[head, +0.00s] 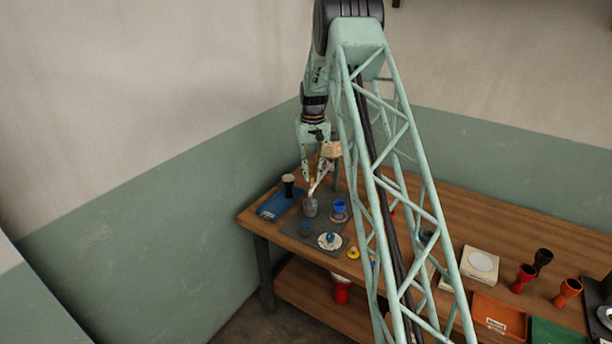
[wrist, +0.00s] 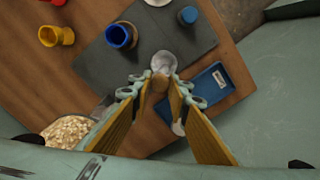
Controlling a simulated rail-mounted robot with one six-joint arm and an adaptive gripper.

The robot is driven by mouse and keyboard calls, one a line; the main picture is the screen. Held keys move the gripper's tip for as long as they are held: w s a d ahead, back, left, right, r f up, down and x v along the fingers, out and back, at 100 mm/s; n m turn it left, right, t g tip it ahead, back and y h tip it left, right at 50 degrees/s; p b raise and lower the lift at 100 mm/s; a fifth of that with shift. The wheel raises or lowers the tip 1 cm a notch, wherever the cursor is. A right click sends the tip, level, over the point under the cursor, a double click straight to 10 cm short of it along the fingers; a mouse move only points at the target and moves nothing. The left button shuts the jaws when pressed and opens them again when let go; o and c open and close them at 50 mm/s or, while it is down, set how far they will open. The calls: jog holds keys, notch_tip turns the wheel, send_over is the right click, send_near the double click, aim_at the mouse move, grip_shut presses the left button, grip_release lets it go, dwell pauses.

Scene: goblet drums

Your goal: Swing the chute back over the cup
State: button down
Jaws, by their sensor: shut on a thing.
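My gripper (head: 310,188) reaches down over the grey mat at the left end of the table. In the wrist view my gripper (wrist: 161,88) is shut on a small brown piece (wrist: 160,82), mostly hidden between the fingertips; I cannot tell whether it belongs to the chute. A grey rounded cup-like thing (head: 310,207) stands on the mat just below the fingertips. It also shows in the wrist view (wrist: 163,61), just beyond the tips. A blue cup (head: 340,206) stands to its right. The chute itself cannot be made out clearly.
A container of grain (wrist: 68,132) is close to my gripper. A yellow cup (wrist: 56,36) and a white disc (head: 330,241) are nearby.

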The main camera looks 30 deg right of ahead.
jog(key=shift+w, duration=0.1)
jog(key=c, duration=2.5)
grip_release()
jog(key=shift+o, duration=0.2)
jog(key=shift+r, duration=0.1)
notch_tip(320, 180, up, 12)
jog(key=shift+a, duration=0.1)
